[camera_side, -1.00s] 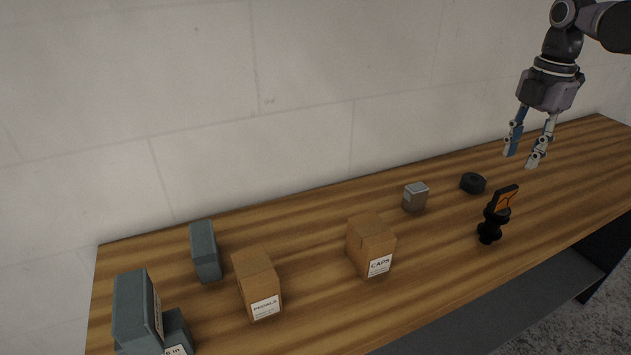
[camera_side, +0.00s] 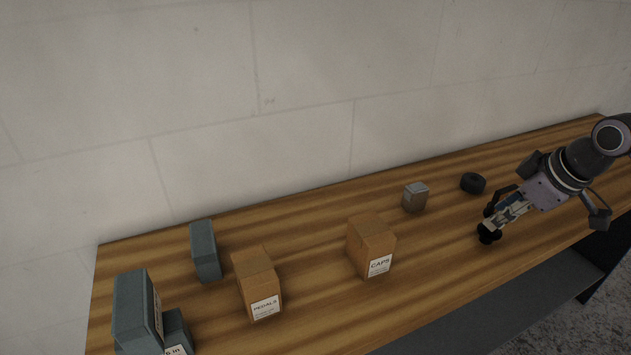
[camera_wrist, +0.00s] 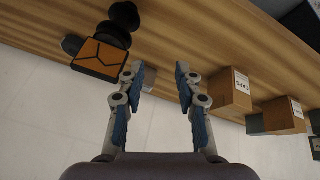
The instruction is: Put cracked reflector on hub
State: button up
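The cracked reflector, an orange plate in a black frame with dark crack lines, shows in the wrist view (camera_wrist: 98,55). It adjoins a black spool-shaped piece (camera_wrist: 120,18), which looks like the hub. In the side view the lower part of this hub (camera_side: 488,235) stands on the table, and my gripper hides the reflector. My gripper (camera_wrist: 156,69) is open, with nothing between its fingertips. In the wrist view the reflector lies just left of the left finger, outside the gap. In the side view my gripper (camera_side: 503,219) is tilted, low beside the hub; contact cannot be told.
A black round piece (camera_side: 473,183) and a small grey box (camera_side: 415,197) lie behind and left. Cardboard boxes marked CAPS (camera_side: 368,243) and PEDALS (camera_side: 256,285) stand further left, with blue-grey boxes (camera_side: 205,251) beyond. The table's front edge is close to the hub.

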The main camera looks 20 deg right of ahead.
jog(key=f+m, duration=0.1)
jog(key=s+a+f+m+t, duration=0.1)
jog(key=m, duration=0.1)
jog(key=f+m, duration=0.1)
jog(key=shift+s+a+f+t, duration=0.4)
dwell(0.9)
